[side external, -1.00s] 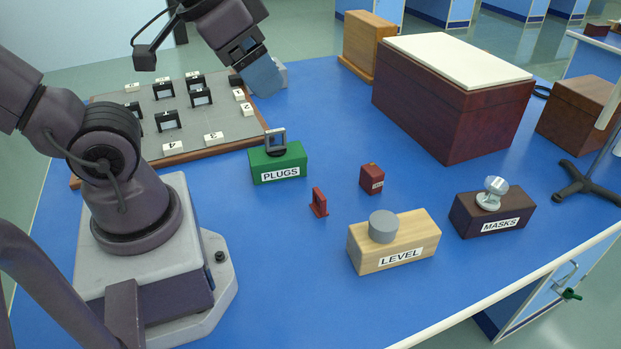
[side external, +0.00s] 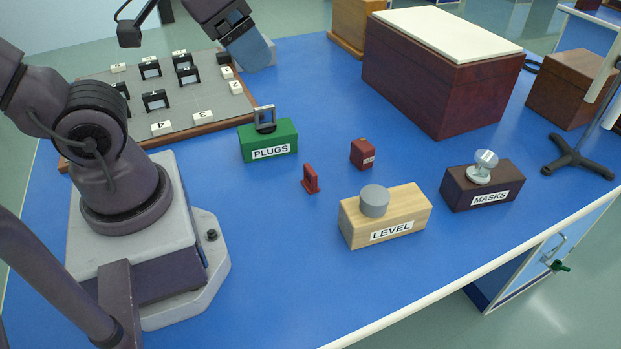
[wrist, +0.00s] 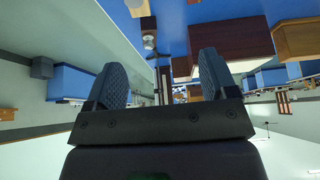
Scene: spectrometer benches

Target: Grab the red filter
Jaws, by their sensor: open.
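A small upright red piece (side external: 310,179) stands on the blue table in the side view, between the green PLUGS block and the wooden LEVEL block. It looks like the red filter, seen nearly edge-on. My gripper (side external: 257,53) is high at the upper left, beyond the PLUGS block and well away from both red things. In the wrist view its two fingers (wrist: 161,78) are wide apart with nothing between them. I cannot make out the red piece in the wrist view.
The green PLUGS block (side external: 281,136) holds a dark square frame. The LEVEL block (side external: 411,207) carries a grey cylinder, and the MASKS block (side external: 455,190) a round glass piece. A big dark red chest (side external: 415,92) stands behind. A board (side external: 205,101) with black holders lies left.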

